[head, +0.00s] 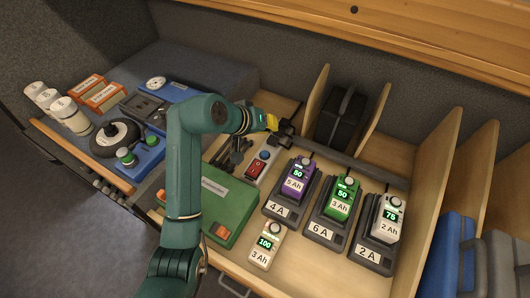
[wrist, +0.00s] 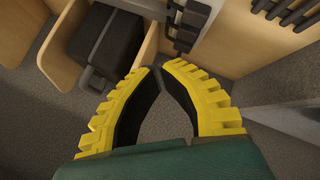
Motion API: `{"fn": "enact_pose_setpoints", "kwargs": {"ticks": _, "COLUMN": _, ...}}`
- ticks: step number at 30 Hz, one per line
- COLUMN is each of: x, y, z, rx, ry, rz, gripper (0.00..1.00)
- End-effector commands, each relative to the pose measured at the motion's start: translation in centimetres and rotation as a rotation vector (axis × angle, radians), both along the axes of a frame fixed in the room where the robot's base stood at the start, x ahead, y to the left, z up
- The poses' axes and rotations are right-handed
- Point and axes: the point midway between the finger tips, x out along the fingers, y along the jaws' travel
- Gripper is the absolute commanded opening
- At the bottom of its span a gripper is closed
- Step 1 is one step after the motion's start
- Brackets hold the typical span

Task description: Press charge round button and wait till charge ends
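A small control box (head: 258,167) with a blue round button (head: 264,155) and a red switch (head: 257,168) lies left of the chargers in the head view. Three dark chargers hold batteries: 4A has a purple 5 Ah battery (head: 296,183) reading 50, 6A a green 3 Ah battery (head: 342,196) reading 50, 2A a white 2 Ah battery (head: 388,217) reading 75. My gripper (head: 283,128) is above and behind the box, apart from the button. In the wrist view its yellow-backed fingertips (wrist: 158,69) meet, with nothing between them.
A loose white 3 Ah battery (head: 265,246) reading 100 stands in front of the chargers. A green case (head: 215,203) lies left of it. Wooden dividers (head: 376,108) flank a black case (head: 341,118) behind. Dark hooks (head: 232,152) stand left of the box.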

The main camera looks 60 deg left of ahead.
Motion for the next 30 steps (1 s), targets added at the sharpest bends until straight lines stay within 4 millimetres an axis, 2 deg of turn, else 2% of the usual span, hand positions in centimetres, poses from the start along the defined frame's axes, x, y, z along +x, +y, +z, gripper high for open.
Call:
{"fn": "enact_pose_setpoints", "kwargs": {"ticks": 10, "x": -0.2, "y": 0.3, "z": 0.0, "rx": 0.001, "ry": -0.001, "rz": 0.006, "gripper": 0.00}}
{"fn": "enact_pose_setpoints", "kwargs": {"ticks": 14, "x": -0.2, "y": 0.2, "z": -0.7, "rx": -0.001, "ry": 0.001, "rz": 0.007, "gripper": 0.00}}
{"fn": "enact_pose_setpoints", "kwargs": {"ticks": 30, "x": -0.2, "y": 0.2, "z": -8.2, "rx": 0.000, "ry": 0.001, "rz": 0.006, "gripper": 0.00}}
